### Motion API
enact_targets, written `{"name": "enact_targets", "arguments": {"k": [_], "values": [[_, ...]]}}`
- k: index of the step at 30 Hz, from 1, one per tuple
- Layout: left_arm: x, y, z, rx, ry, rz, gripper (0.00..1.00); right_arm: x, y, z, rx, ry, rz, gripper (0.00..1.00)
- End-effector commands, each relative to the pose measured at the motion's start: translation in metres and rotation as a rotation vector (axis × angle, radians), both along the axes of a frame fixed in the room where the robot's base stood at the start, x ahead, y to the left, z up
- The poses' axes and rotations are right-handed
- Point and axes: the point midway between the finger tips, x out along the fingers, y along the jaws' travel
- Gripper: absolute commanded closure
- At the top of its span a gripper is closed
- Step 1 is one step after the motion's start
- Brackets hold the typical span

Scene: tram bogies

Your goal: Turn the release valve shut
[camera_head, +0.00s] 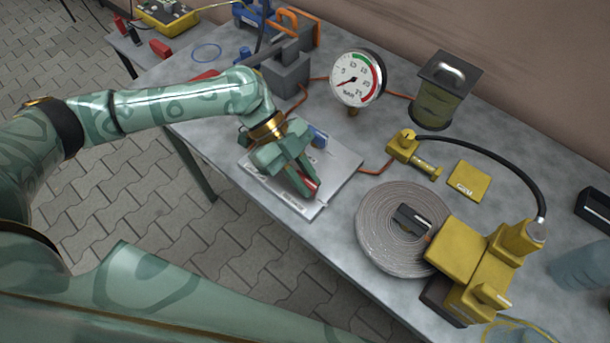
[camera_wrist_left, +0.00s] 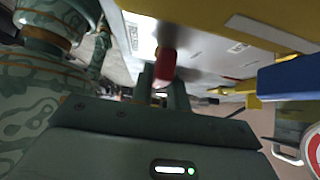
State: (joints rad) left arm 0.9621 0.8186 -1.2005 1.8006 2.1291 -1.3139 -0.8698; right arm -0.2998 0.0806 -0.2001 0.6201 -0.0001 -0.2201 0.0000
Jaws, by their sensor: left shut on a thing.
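My left gripper (camera_head: 308,191) is shut on a small red handle (camera_head: 313,186) at the front edge of a light metal plate (camera_head: 342,163). The handle looks like that of the release valve; the valve body is mostly hidden by my fingers. In the left wrist view the red handle (camera_wrist_left: 165,64) sits between the fingertips (camera_wrist_left: 164,84). A blue handle (camera_head: 319,138) is on the same plate behind the gripper; a blue part also shows in the left wrist view (camera_wrist_left: 291,77). My right gripper is not in view.
A round pressure gauge (camera_head: 357,78) stands behind the plate, its needle pointing lower left. A grey coiled hose (camera_head: 375,235) and yellow pump unit (camera_head: 463,252) are at the right. A grey block (camera_head: 287,74) stands behind. An orange line runs from the plate's right side.

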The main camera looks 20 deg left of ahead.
Motion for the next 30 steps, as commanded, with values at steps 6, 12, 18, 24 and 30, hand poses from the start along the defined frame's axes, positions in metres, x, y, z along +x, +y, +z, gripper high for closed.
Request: {"name": "enact_targets", "arguments": {"k": [6,12,18,24,30], "values": [[-0.001,-0.001,0.0,-0.001,0.0,-0.002,0.78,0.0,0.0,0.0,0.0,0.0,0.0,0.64],[0.0,-0.001,0.0,-0.001,0.0,-0.001,0.62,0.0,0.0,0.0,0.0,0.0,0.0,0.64],[0.001,0.003,0.004,0.0,-0.002,0.0,0.62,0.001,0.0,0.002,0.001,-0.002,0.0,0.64],[0.01,0.025,0.03,0.001,-0.006,0.001,0.62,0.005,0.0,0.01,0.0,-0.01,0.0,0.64],[0.017,0.044,0.05,-0.001,-0.002,-0.001,0.62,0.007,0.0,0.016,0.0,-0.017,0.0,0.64]]}}
